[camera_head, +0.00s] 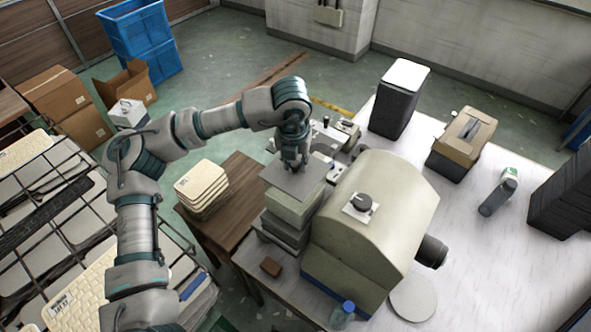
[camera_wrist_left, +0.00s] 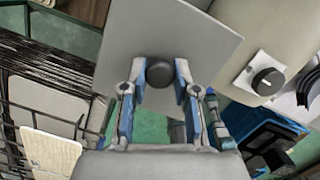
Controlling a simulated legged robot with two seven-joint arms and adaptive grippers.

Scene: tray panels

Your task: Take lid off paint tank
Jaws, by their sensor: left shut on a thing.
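The lid is a flat grey square plate (camera_head: 283,180) with a round dark knob, which shows in the left wrist view (camera_wrist_left: 160,73). My left gripper (camera_head: 293,162) points down over it and is shut on the knob, with one blue finger on each side. The paint tank appears to be the pale grey-green box (camera_head: 292,208) under the plate, on the table beside the big beige machine. The plate hides the tank's top, and I cannot tell whether the two touch. My right gripper is not in view.
The rounded beige machine (camera_head: 370,215) with its own knob stands close right of the tank. A stack of cream panels (camera_head: 202,187) sits on a brown table to the left. A wire rack (camera_head: 50,190) lies further left.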

